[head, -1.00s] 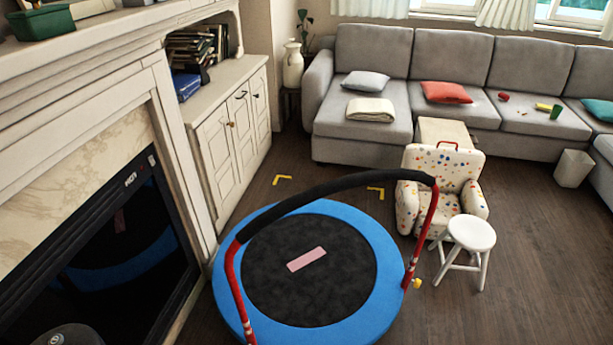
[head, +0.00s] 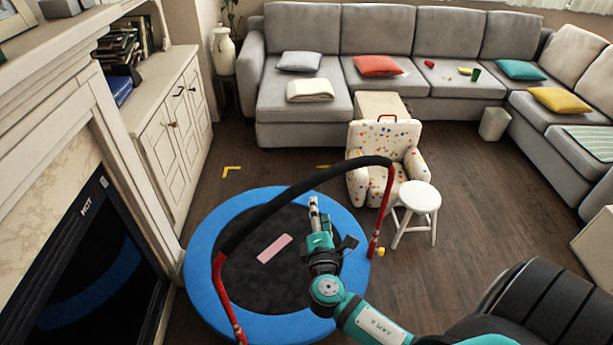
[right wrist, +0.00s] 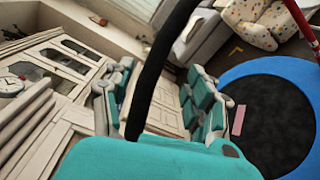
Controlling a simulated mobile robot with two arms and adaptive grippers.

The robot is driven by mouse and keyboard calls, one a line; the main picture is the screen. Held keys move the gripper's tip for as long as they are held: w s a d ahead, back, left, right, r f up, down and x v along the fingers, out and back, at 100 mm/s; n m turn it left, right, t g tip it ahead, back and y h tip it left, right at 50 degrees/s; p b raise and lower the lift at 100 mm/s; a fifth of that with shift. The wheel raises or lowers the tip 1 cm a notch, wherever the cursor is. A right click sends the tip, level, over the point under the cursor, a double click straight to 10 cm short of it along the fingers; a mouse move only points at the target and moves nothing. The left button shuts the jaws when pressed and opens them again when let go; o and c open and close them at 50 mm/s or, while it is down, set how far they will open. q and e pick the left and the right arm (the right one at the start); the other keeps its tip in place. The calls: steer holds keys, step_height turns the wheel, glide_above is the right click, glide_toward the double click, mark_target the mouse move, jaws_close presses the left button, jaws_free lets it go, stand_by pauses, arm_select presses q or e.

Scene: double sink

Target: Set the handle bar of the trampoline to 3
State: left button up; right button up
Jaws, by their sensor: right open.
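The trampoline (head: 205,262) has a blue rim and a dark mat with a pink patch (head: 274,248). Its handle bar (head: 262,213) has a black padded arch on two red legs, and a small yellow knob (head: 381,252) shows low by the right leg. My right gripper (head: 328,222) is open, over the mat and close to the arch in the head view. In the right wrist view the black bar (right wrist: 158,70) runs between the fingers of my gripper (right wrist: 155,100); I cannot tell whether they touch it. No height numbers are readable. My left gripper is out of view.
A fireplace (head: 85,230) and white cabinet (head: 178,140) border the left. A spotted armchair (head: 384,138) and white stool (head: 418,197) stand close by the right leg. A grey sofa (head: 305,100) lines the back. Open wooden floor (head: 480,200) lies to the right.

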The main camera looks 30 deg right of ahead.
mark_target(316, 184)
steer(key=p+x, duration=0.1)
steer(key=x, duration=0.4)
steer(key=p+x, duration=0.1)
steer(key=x, duration=0.5)
steer(key=shift+d+r, duration=0.1)
steer(key=shift+d, duration=0.3)
steer(key=shift+w+d, duration=0.3)
steer(key=shift+w, duration=0.35)
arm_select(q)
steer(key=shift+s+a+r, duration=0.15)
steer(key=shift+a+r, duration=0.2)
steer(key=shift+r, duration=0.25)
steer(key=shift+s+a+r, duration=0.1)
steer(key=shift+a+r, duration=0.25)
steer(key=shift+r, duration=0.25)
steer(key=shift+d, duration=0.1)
arm_select(e)
steer(key=shift+c, duration=0.4)
